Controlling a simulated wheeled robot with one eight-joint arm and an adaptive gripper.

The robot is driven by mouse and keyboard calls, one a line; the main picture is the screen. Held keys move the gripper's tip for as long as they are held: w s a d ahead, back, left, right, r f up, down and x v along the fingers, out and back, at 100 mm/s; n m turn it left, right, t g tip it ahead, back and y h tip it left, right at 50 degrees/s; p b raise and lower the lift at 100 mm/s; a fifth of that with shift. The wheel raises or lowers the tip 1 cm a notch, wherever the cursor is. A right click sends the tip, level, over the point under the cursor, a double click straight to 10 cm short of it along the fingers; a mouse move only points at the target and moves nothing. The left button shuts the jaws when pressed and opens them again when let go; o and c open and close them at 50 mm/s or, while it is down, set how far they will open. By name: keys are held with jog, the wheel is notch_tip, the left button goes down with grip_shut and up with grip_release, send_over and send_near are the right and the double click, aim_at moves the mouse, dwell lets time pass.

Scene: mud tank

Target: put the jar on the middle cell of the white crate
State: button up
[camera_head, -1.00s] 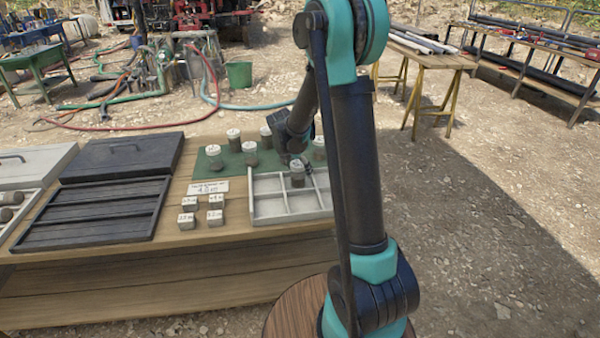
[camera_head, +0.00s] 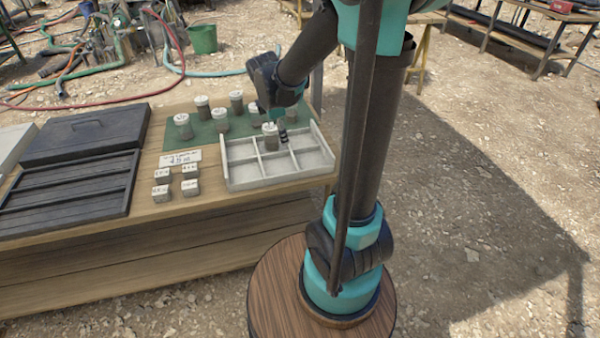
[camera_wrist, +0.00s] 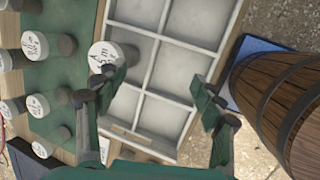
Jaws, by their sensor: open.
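The jar (camera_head: 270,139), grey with a white lid, stands upright in the white crate (camera_head: 245,181), in the middle cell of the back row. In the wrist view the jar's labelled lid (camera_wrist: 104,56) shows beside the left finger, over the middle cell of the crate's (camera_wrist: 184,96) left column.
Several similar jars (camera_head: 182,126) stand on a green mat (camera_head: 160,142) behind and left of the crate. Small labelled blocks (camera_head: 190,187) and a card (camera_head: 180,157) lie left of the crate. A black tray (camera_head: 70,196) is further left. The crate's other cells are empty.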

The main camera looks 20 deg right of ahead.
jog(key=s+d+f+m+y, duration=0.1)
jog(key=s+f+m, duration=0.2)
jog(key=s+m, duration=0.6)
jog(key=s+d+f+m+t+y, duration=0.1)
jog(key=s+f+m, duration=0.2)
jog(key=s+m, duration=0.6)
jog(key=shift+s+d+m, duration=0.3)
jog(key=shift+s, duration=0.4)
